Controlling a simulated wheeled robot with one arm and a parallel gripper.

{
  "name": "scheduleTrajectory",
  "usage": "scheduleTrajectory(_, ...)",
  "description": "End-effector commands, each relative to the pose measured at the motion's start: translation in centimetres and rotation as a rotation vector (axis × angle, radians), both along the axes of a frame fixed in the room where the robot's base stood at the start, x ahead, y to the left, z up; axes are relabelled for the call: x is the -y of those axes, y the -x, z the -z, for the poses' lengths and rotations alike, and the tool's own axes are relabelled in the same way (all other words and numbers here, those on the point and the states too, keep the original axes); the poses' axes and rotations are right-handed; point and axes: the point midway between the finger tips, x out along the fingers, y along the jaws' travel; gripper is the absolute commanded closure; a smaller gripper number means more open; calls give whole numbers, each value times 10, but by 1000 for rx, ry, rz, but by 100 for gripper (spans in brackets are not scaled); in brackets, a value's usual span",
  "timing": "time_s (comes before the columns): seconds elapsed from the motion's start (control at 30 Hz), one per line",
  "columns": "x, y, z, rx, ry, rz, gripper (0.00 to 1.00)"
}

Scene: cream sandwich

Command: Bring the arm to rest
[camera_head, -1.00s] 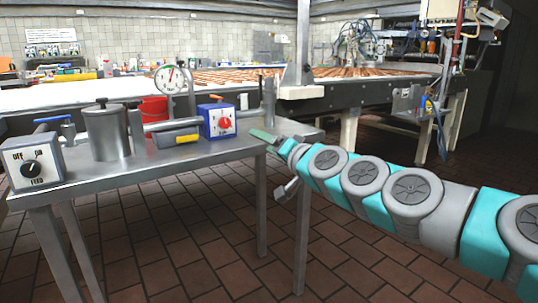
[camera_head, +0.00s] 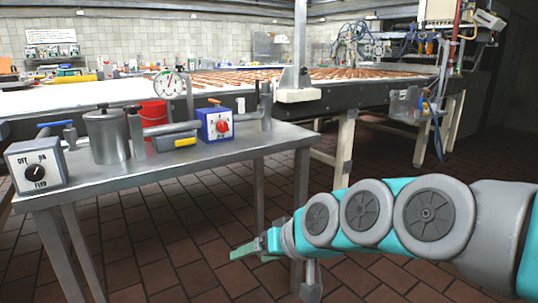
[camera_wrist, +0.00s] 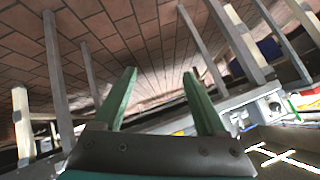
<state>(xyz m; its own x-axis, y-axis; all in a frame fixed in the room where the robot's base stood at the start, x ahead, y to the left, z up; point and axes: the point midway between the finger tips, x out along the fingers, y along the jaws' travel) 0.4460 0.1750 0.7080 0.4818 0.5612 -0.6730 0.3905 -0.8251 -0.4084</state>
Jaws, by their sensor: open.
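My gripper (camera_head: 250,250) is in the lower middle of the head view, over the brown tiled floor and in front of the steel table's right end. Its green fingers point left and sit lower than the table top. In the wrist view the two green fingers of my gripper (camera_wrist: 158,88) stand apart with nothing between them. The tiled floor and several legs show beyond them. My arm comes in from the right of the head view.
The steel table (camera_head: 215,154) carries a FEED switch box (camera_head: 38,167), a metal canister (camera_head: 107,137) and a blue box with a red dial (camera_head: 216,125). A conveyor (camera_head: 375,92) runs behind. The tiled floor (camera_head: 190,245) is open near the gripper.

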Motion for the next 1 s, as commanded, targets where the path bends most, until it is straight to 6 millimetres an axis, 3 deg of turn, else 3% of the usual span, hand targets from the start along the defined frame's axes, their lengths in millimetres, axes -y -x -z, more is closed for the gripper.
scheduleTrajectory(0.2,78,105,78,-321,320,42,26)
scheduleTrajectory(0.4,144,195,112,-606,503,143,26)
scheduleTrajectory(0.5,163,227,118,-706,549,185,26)
scheduleTrajectory(0.67,175,250,120,-776,577,219,26)
scheduleTrajectory(1.0,175,251,120,-780,577,219,26)
